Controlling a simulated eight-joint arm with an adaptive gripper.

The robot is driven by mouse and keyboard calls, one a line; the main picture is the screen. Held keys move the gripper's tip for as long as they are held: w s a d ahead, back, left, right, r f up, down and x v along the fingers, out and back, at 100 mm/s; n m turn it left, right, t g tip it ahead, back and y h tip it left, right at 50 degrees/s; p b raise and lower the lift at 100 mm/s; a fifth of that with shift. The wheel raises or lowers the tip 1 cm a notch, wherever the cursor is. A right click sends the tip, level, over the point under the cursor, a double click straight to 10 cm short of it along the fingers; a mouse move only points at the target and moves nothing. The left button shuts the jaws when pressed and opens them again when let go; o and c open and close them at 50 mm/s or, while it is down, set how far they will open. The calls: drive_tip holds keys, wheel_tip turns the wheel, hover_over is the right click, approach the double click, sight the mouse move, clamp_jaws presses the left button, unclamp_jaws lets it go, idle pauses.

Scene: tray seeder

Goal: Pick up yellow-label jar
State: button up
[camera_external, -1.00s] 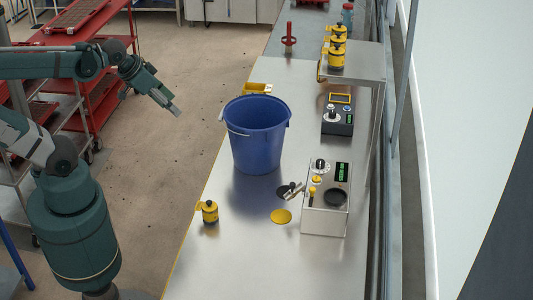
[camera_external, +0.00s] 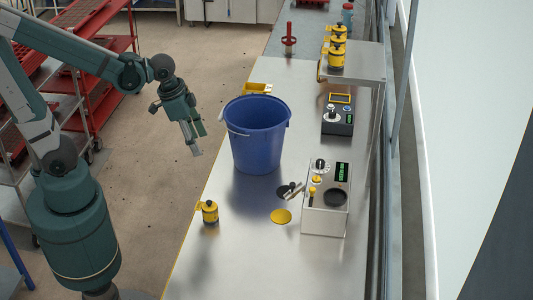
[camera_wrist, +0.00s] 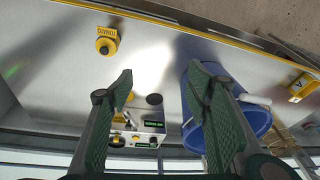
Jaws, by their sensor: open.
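A small yellow-label jar (camera_external: 210,213) with a dark top stands upright on the metal bench near its left edge. In the wrist view the jar (camera_wrist: 107,41) is at the upper left, with dark lettering on yellow. My gripper (camera_external: 194,146) hangs in the air left of the blue bucket, above and beyond the jar, pointing downward. In the wrist view my gripper (camera_wrist: 160,84) has its two fingers wide apart, with nothing held between them. More yellow-banded jars (camera_external: 337,55) stand on the raised shelf at the back right.
A blue bucket (camera_external: 258,135) stands behind the jar; its rim is high. A silver device (camera_external: 326,205) with a dial and display, a yellow disc (camera_external: 281,216) and small dark parts lie to the right. The bench's front is clear. A red rack (camera_external: 100,70) stands behind my arm.

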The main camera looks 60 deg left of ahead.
sight(208, 201)
drive_tip(key=s+d+f+m+g, duration=0.1)
drive_tip(key=d+f, duration=0.2)
drive_tip(key=s+d+f+m+g, duration=0.1)
drive_tip(key=d+f+m, duration=0.1)
drive_tip(key=d+f, duration=0.1)
drive_tip(key=s+d+f+m+y, duration=0.1)
drive_tip(key=d+f, duration=0.2)
drive_tip(key=d, duration=0.2)
drive_tip(key=shift+s+d+f+m+g, duration=0.1)
drive_tip(key=shift+d+f+m+g, duration=0.1)
drive_tip(key=shift+f+m+g, duration=0.2)
drive_tip(key=shift+s+d+f, duration=0.2)
drive_tip(key=shift+d+f, duration=0.05)
drive_tip(key=shift+f, duration=0.1)
drive_tip(key=shift+f, duration=1.3)
drive_tip(key=shift+f+b, duration=0.6)
drive_tip(key=shift+f, duration=2)
